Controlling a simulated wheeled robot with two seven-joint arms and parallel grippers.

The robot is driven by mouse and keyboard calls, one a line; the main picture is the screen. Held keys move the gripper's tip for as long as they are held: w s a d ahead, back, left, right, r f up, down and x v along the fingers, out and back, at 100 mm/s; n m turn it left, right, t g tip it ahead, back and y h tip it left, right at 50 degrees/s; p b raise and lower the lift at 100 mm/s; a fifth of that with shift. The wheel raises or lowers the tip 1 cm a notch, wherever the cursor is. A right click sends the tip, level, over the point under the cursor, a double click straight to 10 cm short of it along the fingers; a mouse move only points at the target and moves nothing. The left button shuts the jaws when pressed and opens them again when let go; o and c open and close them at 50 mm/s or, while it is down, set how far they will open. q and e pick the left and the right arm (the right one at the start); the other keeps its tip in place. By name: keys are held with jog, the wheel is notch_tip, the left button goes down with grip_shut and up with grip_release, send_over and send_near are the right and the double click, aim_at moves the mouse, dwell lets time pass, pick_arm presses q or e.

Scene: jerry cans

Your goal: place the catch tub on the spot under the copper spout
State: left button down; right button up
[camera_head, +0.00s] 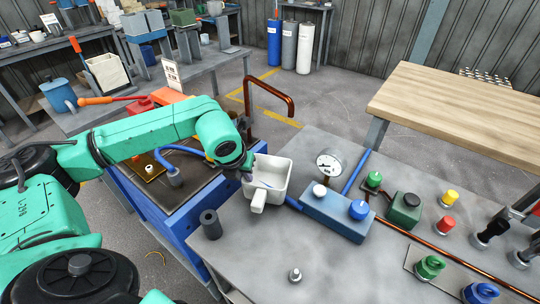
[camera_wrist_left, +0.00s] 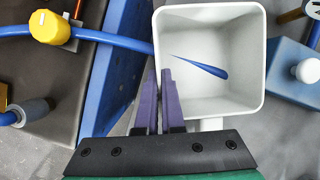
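The catch tub (camera_head: 281,172) is a white, square, open tub with a stubby handle toward the front of the bench. In the left wrist view the catch tub (camera_wrist_left: 215,17) fills the upper middle, with a blue tapered streak inside. My left gripper (camera_head: 247,175) is at its left side, and in the wrist view its purple fingers (camera_wrist_left: 159,80) are close together with the tub's left wall between them. I cannot tell whether the tub touches the bench. The copper spout (camera_head: 270,84) is a bent pipe behind the tub. The spot under it is not clearly seen. My right gripper is not in view.
The grey bench (camera_head: 240,262) has clear room in front. A blue block (camera_head: 335,217) with a gauge (camera_head: 329,162) stands right of the tub. A dark cylinder (camera_head: 210,224) stands at the bench's left edge, and a small metal fitting (camera_head: 295,275) stands in front.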

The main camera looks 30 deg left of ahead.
pick_arm(q)
jog(key=w+a+f+p, duration=0.1)
jog(key=w+p, duration=0.1)
jog(key=w, duration=0.9)
jog(key=shift+w+a+f, duration=0.25)
jog(key=shift+a+f, duration=0.1)
jog(key=shift+a, duration=0.05)
jog(key=c, duration=1)
grip_release()
jog(key=shift+c, duration=0.2)
jog(key=shift+r, duration=0.1)
jog(key=b+v, duration=0.1)
jog(key=v, duration=1.1)
